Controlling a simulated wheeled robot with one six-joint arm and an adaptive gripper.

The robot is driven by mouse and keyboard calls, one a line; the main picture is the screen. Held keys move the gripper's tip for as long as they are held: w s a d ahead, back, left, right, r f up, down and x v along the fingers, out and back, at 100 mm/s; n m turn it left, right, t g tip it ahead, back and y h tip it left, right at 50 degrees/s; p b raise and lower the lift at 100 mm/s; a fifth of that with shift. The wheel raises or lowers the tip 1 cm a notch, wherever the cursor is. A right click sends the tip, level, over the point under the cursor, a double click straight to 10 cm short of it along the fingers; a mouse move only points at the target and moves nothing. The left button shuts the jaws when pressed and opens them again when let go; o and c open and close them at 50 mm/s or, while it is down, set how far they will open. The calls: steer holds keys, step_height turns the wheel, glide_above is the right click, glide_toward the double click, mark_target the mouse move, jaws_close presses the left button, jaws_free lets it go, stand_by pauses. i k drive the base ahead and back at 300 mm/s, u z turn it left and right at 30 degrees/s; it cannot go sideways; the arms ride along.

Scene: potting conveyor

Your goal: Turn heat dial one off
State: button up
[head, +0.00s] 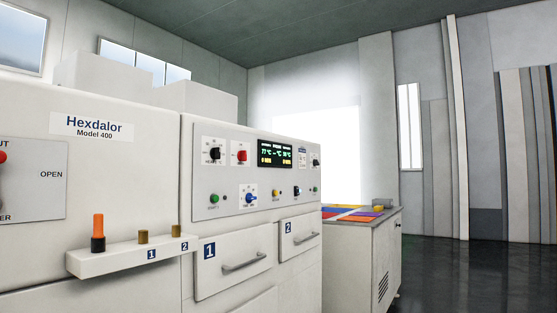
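The machine's control panel (225,180) faces me at the middle of the head view. At its upper left is a black dial (214,154) with a small label under it that I cannot read surely. A red dial (241,156) sits just right of it. Another black dial (315,162) is at the panel's right end. A blue dial (249,198) is lower down. The pointer positions are too small to tell. A display (275,154) with green and yellow digits is lit between the upper dials. My gripper is not in view.
Drawers marked 1 (235,264) and 2 (300,239) with bar handles lie below the panel. A white ledge (120,263) with an orange-topped plug (98,232) juts out at left. A cabinet (362,255) with a coloured top stands beyond. The dark floor (470,275) at right is clear.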

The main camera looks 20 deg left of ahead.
mark_target(215, 153)
steer(key=u, duration=0.2)
steer(key=i, duration=1.2)
steer(key=u, duration=0.6)
